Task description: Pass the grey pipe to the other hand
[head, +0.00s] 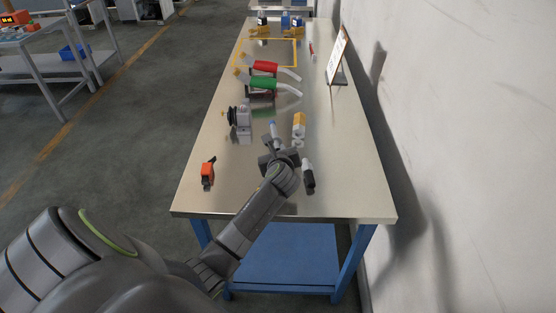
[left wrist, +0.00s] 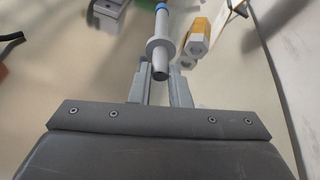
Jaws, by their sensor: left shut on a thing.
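The grey pipe (left wrist: 160,52) has a wide collar and a blue band near its far end. In the left wrist view its near end lies between the two fingers of my left gripper (left wrist: 160,84), which is shut on it. In the head view the pipe (head: 274,130) shows as a small light piece beyond my left gripper (head: 273,149), over the near half of the table. Its near end is hidden there by the gripper. My right gripper shows in neither view.
On the steel table (head: 225,190), a grey device (head: 240,120) stands left of the gripper and a yellow-and-white part (head: 299,125) to its right. An orange tool (head: 208,172) and a black-and-white item (head: 308,177) lie nearer.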

